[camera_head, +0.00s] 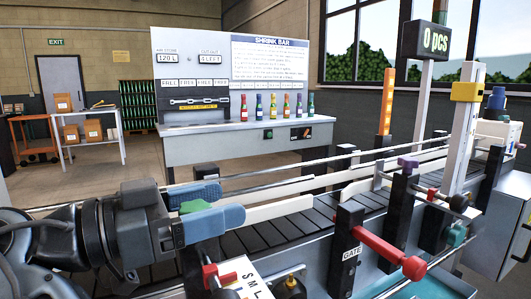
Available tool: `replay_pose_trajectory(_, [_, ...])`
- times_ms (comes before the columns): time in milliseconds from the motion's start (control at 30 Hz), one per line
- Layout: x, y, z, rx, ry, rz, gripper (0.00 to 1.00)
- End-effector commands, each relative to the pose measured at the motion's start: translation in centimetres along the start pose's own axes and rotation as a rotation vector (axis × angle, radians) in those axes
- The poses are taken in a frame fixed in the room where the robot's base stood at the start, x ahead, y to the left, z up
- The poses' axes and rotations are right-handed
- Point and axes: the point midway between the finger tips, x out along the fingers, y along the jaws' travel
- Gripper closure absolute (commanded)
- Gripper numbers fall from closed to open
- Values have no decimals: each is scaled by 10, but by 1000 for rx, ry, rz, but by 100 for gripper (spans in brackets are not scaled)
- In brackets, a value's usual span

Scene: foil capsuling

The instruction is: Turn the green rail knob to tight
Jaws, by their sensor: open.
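The green knob (195,206) shows between the two blue-padded fingers of my gripper (226,202), at the near left end of the conveyor. Only part of its lobed top is visible. The near finger hides its lower part. My gripper is open, with one finger on the far side of the knob and one on the near side. I cannot tell whether either finger touches it. No tight mark can be read near the knob.
Guide rails (285,209) run along the dark conveyor (265,236). A red lever (216,272) and an S M L plate (247,277) stand just below my gripper. A GATE post (347,248) with a red handle (392,254) is to the right. A teal knob (456,236) sits farther right.

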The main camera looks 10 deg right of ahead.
Motion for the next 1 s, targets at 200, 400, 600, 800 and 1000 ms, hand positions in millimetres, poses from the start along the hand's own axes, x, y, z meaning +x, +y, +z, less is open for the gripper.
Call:
replay_pose_trajectory(200, [1, 0, -38, 5, 0, 1, 32])
replay_pose_trajectory(400, [28, 20, -63, 4, 0, 3, 32])
replay_pose_trajectory(600, [59, 42, -85, 4, -1, 2, 32])
replay_pose_trajectory(800, [82, 59, -101, 3, 0, 1, 32])
replay_pose_trajectory(1000, [94, 67, -108, 2, 0, 1, 32])
